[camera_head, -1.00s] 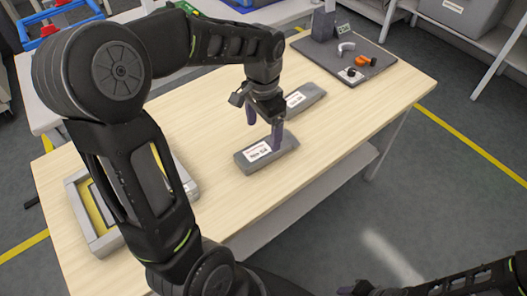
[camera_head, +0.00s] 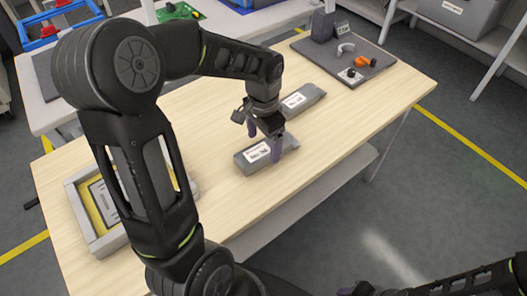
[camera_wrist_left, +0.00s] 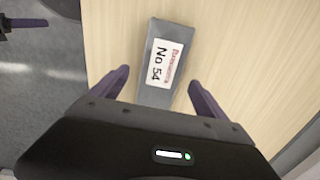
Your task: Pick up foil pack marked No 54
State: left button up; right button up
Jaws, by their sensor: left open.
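The grey foil pack marked No 54 (camera_head: 243,165) lies on the wooden table with its white label up. It also shows in the left wrist view (camera_wrist_left: 155,92), where the label reads No 54. My left gripper (camera_head: 264,142) is open right at the pack. In the left wrist view its purple fingers (camera_wrist_left: 159,78) stand on either side of the pack's near end, apart from its sides. My right gripper (camera_head: 360,288) shows only in part at the bottom edge, away from the table, so its opening cannot be judged.
A second grey pack (camera_head: 313,91) with a white label lies just behind. A dark board (camera_head: 342,72) with an orange part and a grey ring is at the far right. A grey-framed tray (camera_head: 82,208) stands at the left, partly behind my arm. The table's right front is clear.

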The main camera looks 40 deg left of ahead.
aim_at(264, 149)
pick_arm(q)
jog(key=shift+f, duration=1.6)
jog(key=c, duration=1.7)
